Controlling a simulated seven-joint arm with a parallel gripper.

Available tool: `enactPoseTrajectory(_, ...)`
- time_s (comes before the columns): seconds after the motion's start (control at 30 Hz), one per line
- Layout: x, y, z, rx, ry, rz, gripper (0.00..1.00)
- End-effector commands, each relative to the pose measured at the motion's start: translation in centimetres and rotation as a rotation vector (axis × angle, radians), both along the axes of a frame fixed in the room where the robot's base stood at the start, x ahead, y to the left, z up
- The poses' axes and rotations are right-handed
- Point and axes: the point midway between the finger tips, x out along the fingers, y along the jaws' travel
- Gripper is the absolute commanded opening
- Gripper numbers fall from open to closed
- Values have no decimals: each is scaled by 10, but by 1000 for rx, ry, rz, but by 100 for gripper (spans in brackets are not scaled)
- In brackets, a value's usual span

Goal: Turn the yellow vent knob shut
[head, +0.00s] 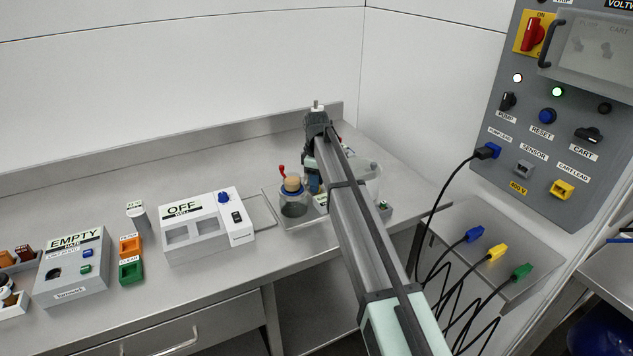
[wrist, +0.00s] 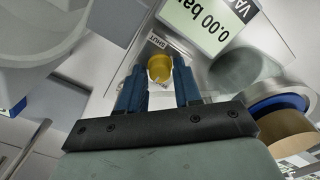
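The yellow vent knob (wrist: 159,68) shows in the wrist view, on a pale panel below a small "SHUT" label (wrist: 156,41). My gripper (wrist: 160,78) has its two blue fingers on either side of the knob, with no clear gap between knob and fingers. It looks shut on the knob. A display (wrist: 208,20) beside the knob reads 0.00 bar. In the head view my arm covers the knob and most of the gripper.
A glass vessel with a cork-coloured top (head: 292,184) stands close left of my arm. The white "OFF" unit (head: 195,230) and grey "EMPTY" box (head: 72,268) are further left. The control panel (head: 560,110) with a plugged lead is at right. Bare bench lies behind the units.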

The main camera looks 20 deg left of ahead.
Motion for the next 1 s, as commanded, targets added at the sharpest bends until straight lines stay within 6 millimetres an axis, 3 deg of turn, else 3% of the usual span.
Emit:
enactPoseTrajectory(0.33, 0, 0, 0, 0, 0, 0, 0)
enactPoseTrajectory(0.67, 0, 0, 0, 0, 0, -30, 0)
enactPoseTrajectory(1.0, 0, 0, 0, -1, 0, -243, 0)
